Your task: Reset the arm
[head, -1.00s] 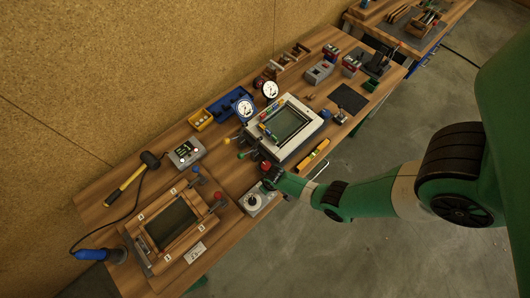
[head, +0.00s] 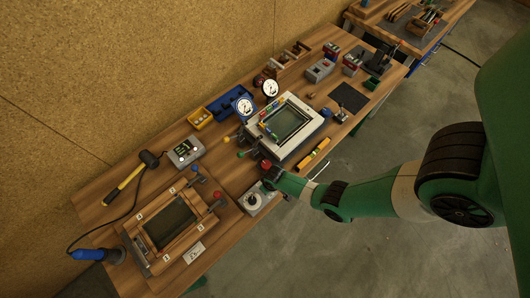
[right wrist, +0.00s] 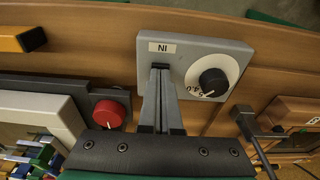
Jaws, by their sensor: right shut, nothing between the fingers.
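My right arm comes in from the right in the head view, and its gripper (head: 262,180) hangs over the front part of the bench. In the right wrist view the right gripper (right wrist: 161,72) is shut and empty. Its fingertips overlap the face of a grey dial box (right wrist: 195,45), beside its black knob (right wrist: 213,82) and below the label reading "NI" in this view. Whether the tips touch the box I cannot tell. The dial box also shows in the head view (head: 252,202). My left gripper is not in view.
A white-framed glass unit (head: 309,118) with a red knob (right wrist: 108,113) stands close to the gripper. A wooden tilting frame (head: 150,228) lies on the left. A yellow level (head: 314,153) lies near the bench's front edge. A hammer (head: 128,182) and a grey box (head: 184,151) are further left.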

